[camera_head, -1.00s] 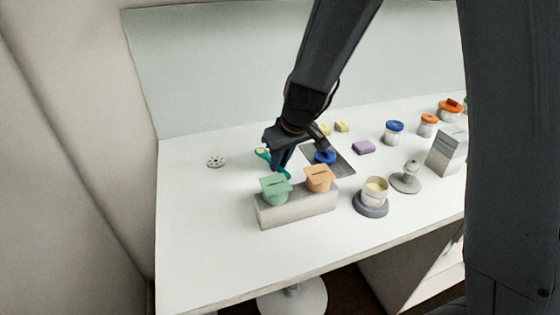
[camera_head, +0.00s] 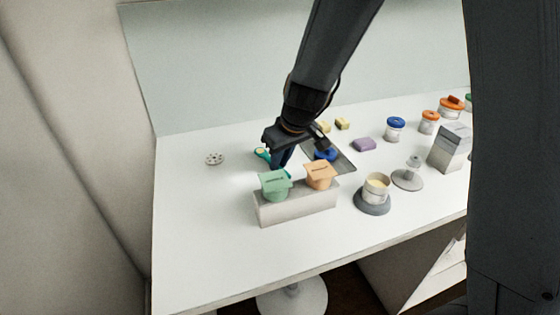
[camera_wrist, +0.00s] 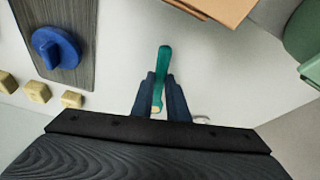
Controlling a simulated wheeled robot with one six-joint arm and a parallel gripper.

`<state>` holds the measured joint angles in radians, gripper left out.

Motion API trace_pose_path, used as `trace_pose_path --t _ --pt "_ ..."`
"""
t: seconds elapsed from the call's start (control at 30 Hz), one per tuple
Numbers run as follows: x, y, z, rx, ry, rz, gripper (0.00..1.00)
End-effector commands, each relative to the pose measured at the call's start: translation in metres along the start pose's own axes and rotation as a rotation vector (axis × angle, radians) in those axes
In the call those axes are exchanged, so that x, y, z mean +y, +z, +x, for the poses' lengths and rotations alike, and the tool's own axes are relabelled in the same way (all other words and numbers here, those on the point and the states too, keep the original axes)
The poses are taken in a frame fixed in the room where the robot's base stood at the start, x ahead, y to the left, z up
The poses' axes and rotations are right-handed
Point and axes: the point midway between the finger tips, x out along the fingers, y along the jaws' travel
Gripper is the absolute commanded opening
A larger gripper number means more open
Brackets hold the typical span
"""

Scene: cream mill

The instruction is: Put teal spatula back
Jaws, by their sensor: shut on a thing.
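The teal spatula (camera_wrist: 163,68) is between the two fingers of my gripper (camera_wrist: 162,97) in the wrist view. The fingers are shut on it, and its length points away from my wrist. In the head view my gripper (camera_head: 279,162) is behind the pale block, and a teal end of the spatula (camera_head: 262,153) shows to the left of the fingers. The rest of the spatula is hidden there by my gripper and the green piece. I cannot tell whether the spatula touches the table.
A pale block (camera_head: 297,207) bears a green piece (camera_head: 275,184) and an orange piece (camera_head: 320,175) just in front. A dark board (camera_head: 343,163) with a blue-knobbed thing (camera_head: 325,154) lies right. A small white disc (camera_head: 215,159) is left. The table's left front is clear.

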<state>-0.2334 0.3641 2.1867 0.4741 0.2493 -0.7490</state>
Motion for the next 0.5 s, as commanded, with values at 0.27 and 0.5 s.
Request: trace_pose_path --t 0.27,0.5 --pt "-0.0001 0.0009 0.0022 0.0 0.0 0.0 0.0" --pt "0.0 0.0008 0.0022 0.0 0.0 0.0 0.36"
